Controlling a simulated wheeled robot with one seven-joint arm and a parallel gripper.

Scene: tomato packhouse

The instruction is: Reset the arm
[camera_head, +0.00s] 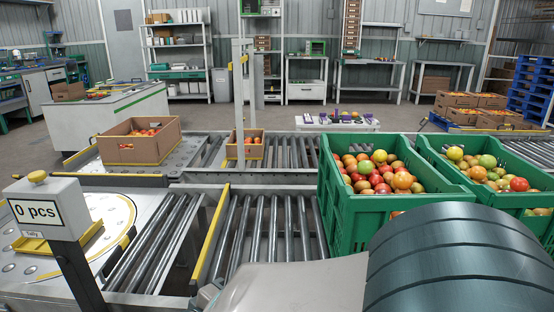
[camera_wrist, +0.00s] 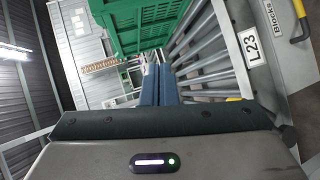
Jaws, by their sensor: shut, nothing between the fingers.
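In the wrist view my gripper (camera_wrist: 160,72) shows its two dark blue fingers side by side, shut and empty. Beyond the fingertips is the side of a green crate (camera_wrist: 140,22), with rollers to its right; I cannot tell the exact gap. In the head view my arm fills the lower right corner and my gripper does not show there.
Two green crates of tomatoes (camera_head: 335,200) (camera_head: 450,168) stand at the right, close to my arm. Cardboard boxes (camera_head: 160,150) (camera_head: 236,150) hold tomatoes farther left. A counter reading 0 pcs (camera_head: 44,210) stands at left. The front rollers (camera_head: 262,235) are bare.

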